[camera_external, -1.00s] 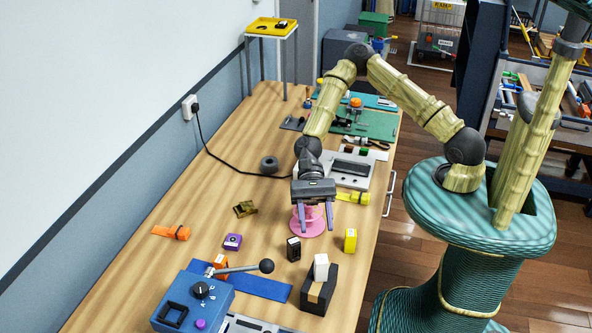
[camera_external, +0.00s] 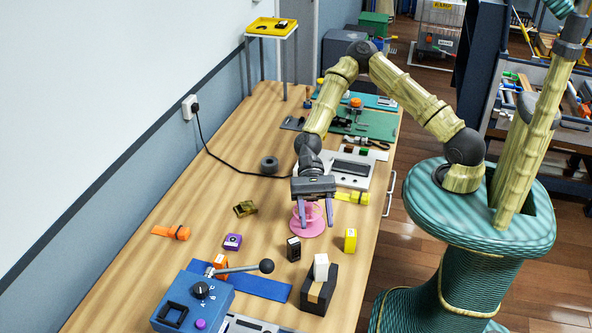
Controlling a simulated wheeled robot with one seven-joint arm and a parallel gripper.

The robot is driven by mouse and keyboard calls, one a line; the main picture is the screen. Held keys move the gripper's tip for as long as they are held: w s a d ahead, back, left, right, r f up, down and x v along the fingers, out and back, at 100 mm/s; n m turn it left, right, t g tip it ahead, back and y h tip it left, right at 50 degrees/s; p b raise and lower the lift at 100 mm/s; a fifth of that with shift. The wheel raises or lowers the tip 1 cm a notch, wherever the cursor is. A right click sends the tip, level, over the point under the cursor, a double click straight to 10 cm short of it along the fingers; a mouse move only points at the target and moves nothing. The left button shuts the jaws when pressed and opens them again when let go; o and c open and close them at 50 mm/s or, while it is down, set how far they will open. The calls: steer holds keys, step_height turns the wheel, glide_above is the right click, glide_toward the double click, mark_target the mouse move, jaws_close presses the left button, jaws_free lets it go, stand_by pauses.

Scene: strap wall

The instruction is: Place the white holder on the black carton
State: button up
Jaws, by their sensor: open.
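The white holder (camera_external: 321,266) is a small white block. It sits upright on top of the black carton (camera_external: 325,296), a dark box with a tan band near the front right of the table. My gripper (camera_external: 316,222) is open, pointing down, with its two fingers over a pink spool-like object (camera_external: 308,226). The gripper is behind the holder and carton, apart from both. The fingers hide part of the pink object, and I cannot tell whether they touch it.
A small black box (camera_external: 293,249) and a yellow box (camera_external: 350,240) stand between my gripper and the carton. A blue machine with a lever (camera_external: 196,296) is at the front left. A purple box (camera_external: 232,241) and an orange strap (camera_external: 171,232) lie left.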

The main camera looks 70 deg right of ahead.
steer(key=s+d+f+n+t+h, duration=0.25)
steer(key=d+f+n+h, duration=0.4)
steer(key=d, duration=0.35)
steer(key=s+d+r+n+t+h, duration=0.1)
steer(key=d+r+n+t+h, duration=0.1)
steer(key=d+r, duration=0.3)
steer(key=s+d+r+n+t+h, duration=0.2)
steer(key=d+r+n+t+h, duration=0.1)
steer(key=d, duration=0.8)
step_height(320, 180, up, 3)
steer(key=shift+d+r+n+h, duration=0.1)
steer(key=shift+d+n+h, duration=0.3)
steer(key=shift+n, duration=0.55)
steer(key=shift+a, duration=0.1)
